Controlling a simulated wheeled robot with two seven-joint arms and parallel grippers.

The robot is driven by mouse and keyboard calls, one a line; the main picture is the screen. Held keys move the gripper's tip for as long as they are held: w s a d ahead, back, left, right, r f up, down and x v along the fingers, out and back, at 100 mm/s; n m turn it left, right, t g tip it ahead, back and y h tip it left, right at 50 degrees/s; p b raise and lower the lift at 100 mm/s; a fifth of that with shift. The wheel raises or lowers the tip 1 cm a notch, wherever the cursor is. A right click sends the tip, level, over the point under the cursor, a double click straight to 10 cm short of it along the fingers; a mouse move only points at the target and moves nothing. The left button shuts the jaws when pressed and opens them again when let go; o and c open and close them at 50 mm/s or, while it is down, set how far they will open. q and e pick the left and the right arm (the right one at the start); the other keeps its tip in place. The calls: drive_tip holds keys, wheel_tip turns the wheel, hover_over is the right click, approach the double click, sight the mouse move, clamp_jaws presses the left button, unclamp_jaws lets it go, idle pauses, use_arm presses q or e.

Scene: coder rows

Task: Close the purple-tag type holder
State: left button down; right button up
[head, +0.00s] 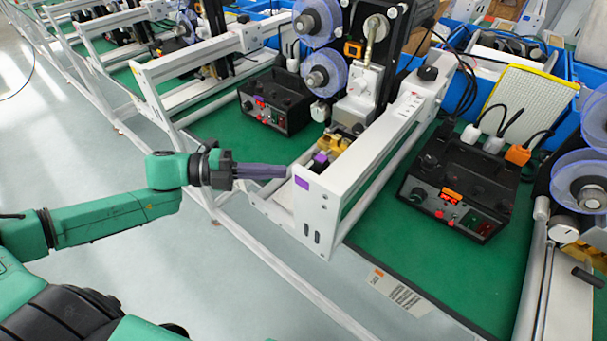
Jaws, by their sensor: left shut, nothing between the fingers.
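The purple-tag type holder (321,163) shows in the head view as a small purple-marked block with yellow parts. It sits inside the near end of a white coder frame (322,206). A purple tag (302,183) is on the frame's end plate. My left gripper (284,171) is shut and empty. Its fingertips point right and lie at the end plate's left edge, close to the holder. I cannot tell whether they touch anything. The holder's lower part is hidden by the end plate. My right gripper is not in view.
A black control box (275,101) stands behind to the left and another control box (459,187) to the right, both on the green bench top (389,240). Blue film reels (324,72) are above. Grey floor (118,170) is open at left.

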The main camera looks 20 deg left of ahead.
sight(330, 150)
use_arm(q)
drive_tip(key=b+x, duration=0.1)
drive_tip(key=x, duration=0.2)
drive_tip(key=shift+w+d, duration=0.1)
drive_tip(key=shift+d, duration=0.1)
drive_tip(key=w, duration=0.1)
drive_tip(key=w+d, duration=0.1)
drive_tip(key=w, duration=0.1)
drive_tip(key=shift+w+d+f, duration=0.15)
drive_tip(key=shift+d+f, duration=0.05)
drive_tip(key=shift+d, duration=0.1)
drive_tip(key=shift+w+d+f, duration=0.15)
drive_tip(key=shift+w+d, duration=0.05)
drive_tip(key=shift+w, duration=0.05)
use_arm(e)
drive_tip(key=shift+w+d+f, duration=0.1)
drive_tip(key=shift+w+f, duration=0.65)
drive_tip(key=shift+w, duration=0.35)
